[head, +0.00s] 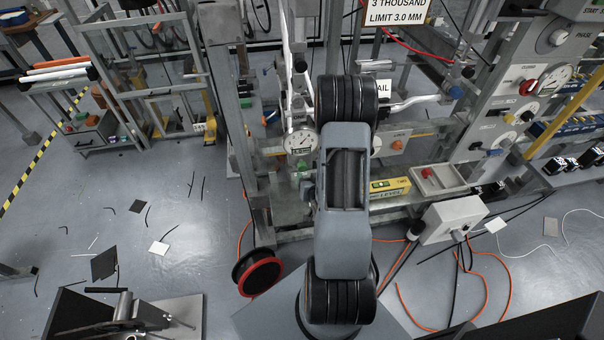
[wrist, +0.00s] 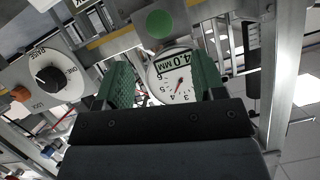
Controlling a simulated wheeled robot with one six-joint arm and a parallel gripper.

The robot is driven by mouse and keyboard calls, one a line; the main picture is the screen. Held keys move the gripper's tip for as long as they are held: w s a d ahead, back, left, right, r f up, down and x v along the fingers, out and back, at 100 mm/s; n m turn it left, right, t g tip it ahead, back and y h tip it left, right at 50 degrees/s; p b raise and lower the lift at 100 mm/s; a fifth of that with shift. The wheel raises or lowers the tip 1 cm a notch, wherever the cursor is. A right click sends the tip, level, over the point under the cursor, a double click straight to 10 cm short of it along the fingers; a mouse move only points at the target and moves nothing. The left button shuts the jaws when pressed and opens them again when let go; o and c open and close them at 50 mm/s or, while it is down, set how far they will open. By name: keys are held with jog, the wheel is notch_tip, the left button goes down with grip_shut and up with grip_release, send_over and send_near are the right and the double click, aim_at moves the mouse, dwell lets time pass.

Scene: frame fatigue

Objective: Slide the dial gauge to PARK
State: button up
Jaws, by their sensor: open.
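The dial gauge (head: 300,141) is a round white dial with a dark needle, mounted on the metal frame just left of my arm in the head view. In the wrist view the dial gauge (wrist: 177,84) appears upside down, with a "4.0 MM" label. My gripper (wrist: 163,78) is open, its two green fingers on either side of the dial in that view. I cannot tell whether the fingers reach around it or touch it. My arm hides the gripper in the head view. No PARK mark is readable.
A green button (wrist: 160,23) sits close to the gauge. A rotary knob plate (wrist: 45,80) and an orange button (wrist: 20,93) are beside it. A yellow level (head: 390,187) lies on the frame's lower shelf. A red-rimmed reel (head: 258,273) and cables lie on the floor.

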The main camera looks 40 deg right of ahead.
aim_at(303, 168)
jog(key=x, duration=1)
